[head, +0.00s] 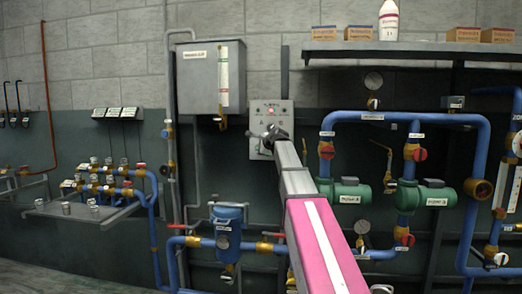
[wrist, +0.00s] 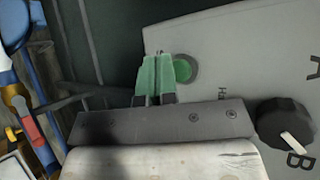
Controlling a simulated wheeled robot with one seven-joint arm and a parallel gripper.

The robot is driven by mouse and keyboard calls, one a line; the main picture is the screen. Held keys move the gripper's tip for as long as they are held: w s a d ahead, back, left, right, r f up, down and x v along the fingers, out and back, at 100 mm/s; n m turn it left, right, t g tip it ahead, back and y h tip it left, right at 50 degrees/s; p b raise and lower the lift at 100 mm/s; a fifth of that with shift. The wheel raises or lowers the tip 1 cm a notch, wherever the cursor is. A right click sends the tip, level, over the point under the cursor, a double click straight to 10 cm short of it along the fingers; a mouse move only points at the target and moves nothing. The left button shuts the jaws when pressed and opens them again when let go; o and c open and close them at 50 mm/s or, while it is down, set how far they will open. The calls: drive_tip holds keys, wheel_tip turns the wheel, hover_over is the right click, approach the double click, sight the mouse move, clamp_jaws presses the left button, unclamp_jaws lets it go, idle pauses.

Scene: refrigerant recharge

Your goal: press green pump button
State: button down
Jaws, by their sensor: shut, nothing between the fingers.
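The green pump button (wrist: 187,68) is a round button in a darker ring on the pale control panel (wrist: 225,50). In the wrist view it shows just right of my fingertips, which cover its left edge. My gripper (wrist: 158,58) has pale green fingers, closed together and empty. I cannot tell whether the fingertips touch the button or the panel. In the head view my arm reaches up to the lower part of the wall panel (head: 257,108), and my gripper (head: 268,137) is in front of it. The green button cannot be made out there.
A black rotary knob (wrist: 285,125) with a white pointer sits near the letters A and B on the panel. A grey tank box (head: 203,78) hangs left of the panel. Blue pipes (head: 335,117) and green pumps (head: 345,190) stand to the right, below a shelf (head: 400,50).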

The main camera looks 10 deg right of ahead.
idle(0.4)
drive_tip(key=shift+w+d, duration=0.1)
drive_tip(key=shift+w, duration=0.3)
drive_tip(key=shift+w+d, duration=0.2)
drive_tip(key=shift+w, duration=0.3)
idle(0.8)
drive_tip(key=shift+s, duration=0.1)
drive_tip(key=shift+s+a, duration=0.3)
drive_tip(key=shift+s, duration=0.5)
drive_tip(key=s, duration=0.1)
drive_tip(key=s+a, duration=0.1)
drive_tip(key=s, duration=0.2)
drive_tip(key=shift+s+a, duration=0.3)
drive_tip(key=shift+s, duration=0.1)
idle(0.6)
